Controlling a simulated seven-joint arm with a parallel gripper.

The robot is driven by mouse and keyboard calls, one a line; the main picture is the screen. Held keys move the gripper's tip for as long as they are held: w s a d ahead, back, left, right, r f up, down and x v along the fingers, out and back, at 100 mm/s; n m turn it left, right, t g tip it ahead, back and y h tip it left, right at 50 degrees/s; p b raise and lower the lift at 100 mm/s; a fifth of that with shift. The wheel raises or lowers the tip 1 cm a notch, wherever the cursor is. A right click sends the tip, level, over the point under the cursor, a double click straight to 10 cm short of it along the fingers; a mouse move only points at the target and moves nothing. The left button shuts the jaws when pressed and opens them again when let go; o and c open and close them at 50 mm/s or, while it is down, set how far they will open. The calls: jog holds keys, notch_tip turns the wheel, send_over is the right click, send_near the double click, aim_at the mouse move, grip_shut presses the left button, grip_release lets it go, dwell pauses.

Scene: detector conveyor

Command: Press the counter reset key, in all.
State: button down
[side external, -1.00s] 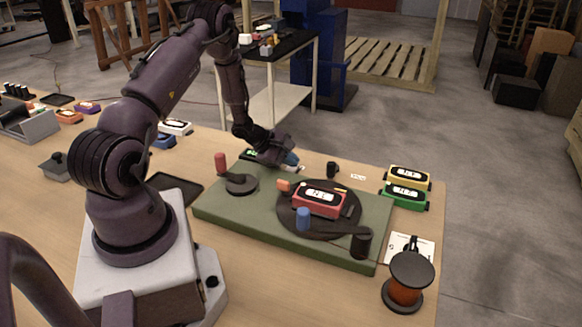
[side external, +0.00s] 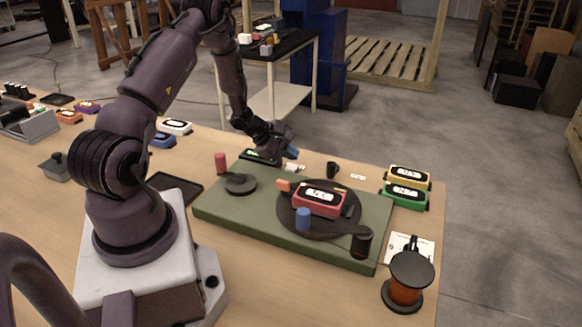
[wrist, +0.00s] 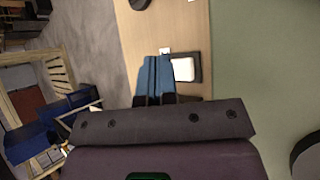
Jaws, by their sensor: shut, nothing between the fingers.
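A white key (side external: 291,167) on a dark base sits at the far edge of the green board. It also shows in the wrist view (wrist: 183,70), just right of my fingers. I take it for the counter reset key, but no label is readable. A dark unit with a green-lit display (side external: 252,154), perhaps the counter, is partly hidden behind my gripper. My gripper (side external: 291,153) has blue fingers, shut together and empty. It is above the far edge of the board near the white key, apart from it. The fingers also show in the wrist view (wrist: 154,65).
The green board (side external: 235,213) carries a black turntable (side external: 285,222) with a red detector (side external: 318,202), a red-handled crank (side external: 221,163) and a blue knob (side external: 303,218). Yellow (side external: 408,178) and green (side external: 405,197) detectors stand at right. A wire spool (side external: 405,284) stands at front right.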

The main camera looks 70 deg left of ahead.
aim_at(290, 168)
jog(key=shift+r, duration=1.75)
jog(key=d, duration=0.1)
jog(key=s+d+m+h, duration=0.1)
jog(key=s+d+g, duration=0.1)
jog(key=shift+d+f+m+h, duration=0.1)
jog(key=shift+f+m+h, duration=0.2)
jog(key=s+d+r+m+y, duration=0.1)
jog(key=s+d+r+m, duration=0.4)
jog(key=d+r+m, duration=0.3)
jog(key=s+d+r+m+g+y, duration=0.1)
jog(key=s+d+r+m, duration=0.4)
jog(key=d+r+m, duration=0.2)
jog(key=s+d+r+m+g+y, duration=0.1)
jog(key=s+d+r+m, duration=0.4)
jog(key=d+r+m, duration=0.3)
notch_tip(290, 168, up, 5)
jog(key=d, duration=0.2)
jog(key=shift+d+f+m, duration=0.15)
jog(key=shift+d+m, duration=0.15)
